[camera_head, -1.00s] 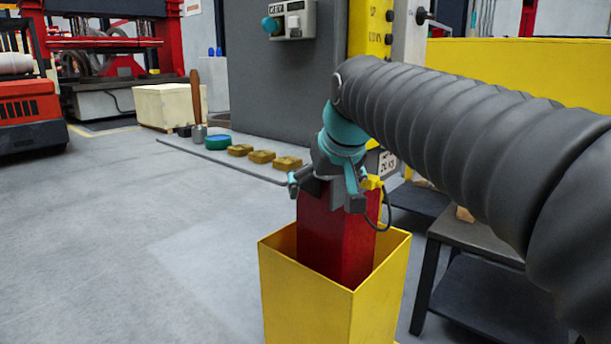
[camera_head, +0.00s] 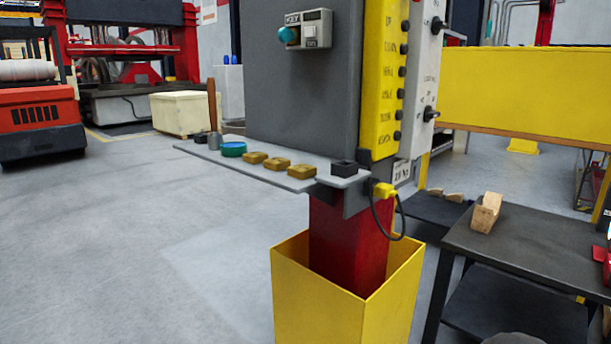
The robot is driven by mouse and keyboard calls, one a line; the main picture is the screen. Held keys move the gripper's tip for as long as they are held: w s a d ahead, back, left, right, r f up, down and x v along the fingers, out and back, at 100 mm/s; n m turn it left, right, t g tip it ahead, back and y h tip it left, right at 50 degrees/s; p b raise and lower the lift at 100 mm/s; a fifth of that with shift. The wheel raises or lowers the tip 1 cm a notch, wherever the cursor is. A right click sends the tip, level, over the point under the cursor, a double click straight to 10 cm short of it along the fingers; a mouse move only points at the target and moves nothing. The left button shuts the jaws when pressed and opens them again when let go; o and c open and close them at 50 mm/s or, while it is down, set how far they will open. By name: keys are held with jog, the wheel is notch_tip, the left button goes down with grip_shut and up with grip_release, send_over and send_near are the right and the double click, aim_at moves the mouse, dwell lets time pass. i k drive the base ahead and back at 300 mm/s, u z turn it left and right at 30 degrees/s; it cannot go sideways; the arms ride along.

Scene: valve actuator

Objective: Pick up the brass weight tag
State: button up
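Three small brass-coloured blocks lie in a row on the grey shelf (camera_head: 225,168): a left one (camera_head: 254,158), a middle one (camera_head: 277,163) and a right one (camera_head: 301,170). I cannot tell whether one of these is the brass weight tag. A small white label with dark writing (camera_head: 401,171) is on the machine, right of the shelf. My gripper is not clearly in view, so its fingers and anything in them are hidden.
A green-blue round tin (camera_head: 233,149) and a black block (camera_head: 344,168) share the shelf. Below stand a red post (camera_head: 345,240) and an open yellow bin (camera_head: 318,306). A dark table (camera_head: 540,250) with a wooden block (camera_head: 486,212) stands right. The left floor is clear.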

aim_at(255, 158)
jog(key=k, duration=1.3)
jog(key=u, duration=0.75)
jog(key=i, duration=1.1)
jog(key=z, duration=0.1)
